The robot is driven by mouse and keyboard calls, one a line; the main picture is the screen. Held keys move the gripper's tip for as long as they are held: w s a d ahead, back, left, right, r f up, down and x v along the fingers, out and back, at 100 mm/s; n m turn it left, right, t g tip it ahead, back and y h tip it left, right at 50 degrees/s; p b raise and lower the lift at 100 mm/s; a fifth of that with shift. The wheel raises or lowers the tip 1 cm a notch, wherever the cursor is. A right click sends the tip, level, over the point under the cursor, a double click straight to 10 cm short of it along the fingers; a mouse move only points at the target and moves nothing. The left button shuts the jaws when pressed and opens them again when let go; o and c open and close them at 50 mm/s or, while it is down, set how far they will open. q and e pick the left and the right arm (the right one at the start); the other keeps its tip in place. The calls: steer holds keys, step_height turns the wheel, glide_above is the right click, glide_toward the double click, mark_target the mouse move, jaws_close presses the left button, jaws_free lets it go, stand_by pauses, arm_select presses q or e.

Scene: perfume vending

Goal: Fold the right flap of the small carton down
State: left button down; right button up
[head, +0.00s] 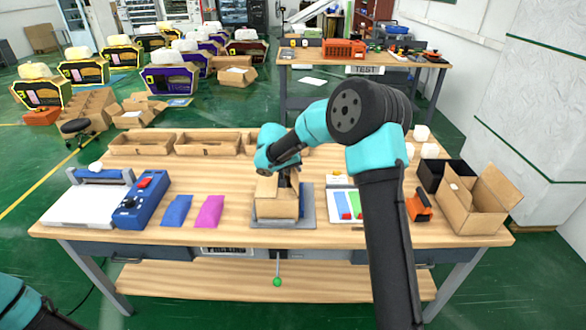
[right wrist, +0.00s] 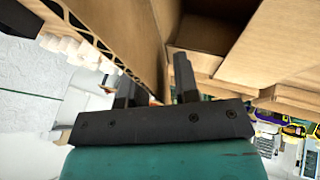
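The small carton (head: 277,206) is a brown cardboard box on a grey plate (head: 257,224) at the middle of the table. Cardboard flaps stand at its top, partly hidden by my right arm. My right gripper (head: 286,179) is at the top of the carton. In the right wrist view its two dark fingers (right wrist: 155,88) are spread apart. A cardboard panel (right wrist: 130,35) with a corrugated edge runs close to the fingers; I cannot tell whether they touch it. The carton's inside shows beyond. Only part of my left arm shows at the lower left; its gripper is out of view.
A blue device (head: 144,200), a blue packet (head: 176,211) and a magenta packet (head: 209,212) lie to the left. An open larger carton (head: 481,204), a black bin (head: 434,174) and an orange tool (head: 418,207) are on the right. Shallow trays (head: 207,144) line the back.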

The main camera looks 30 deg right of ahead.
steer(key=v, duration=1.7)
steer(key=shift+r, duration=0.2)
steer(key=shift+a, duration=0.1)
steer(key=shift+d+f, duration=0.1)
steer(key=shift+d, duration=0.25)
steer(key=c, duration=0.3)
steer(key=d+m+y, duration=0.1)
steer(key=d+m, duration=0.2)
steer(key=s+d+f+m+g+y, duration=0.1)
steer(key=d+m+y, duration=0.1)
steer(key=d+m, duration=0.1)
steer(key=d+f+m+g+y, duration=0.1)
steer(key=d+m, duration=0.2)
steer(key=shift+s+d+m+y, duration=0.15)
steer(key=shift+s+m+y, duration=0.1)
steer(key=shift+m+y, duration=0.15)
jaws_close()
steer(key=d+r+m+t+y, duration=0.1)
steer(key=d+m+t+y, duration=0.1)
steer(key=d+m+y, duration=0.3)
steer(key=shift+d+r+m, duration=0.25)
steer(key=shift+d+m, duration=0.45)
steer(key=shift+m, duration=1.3)
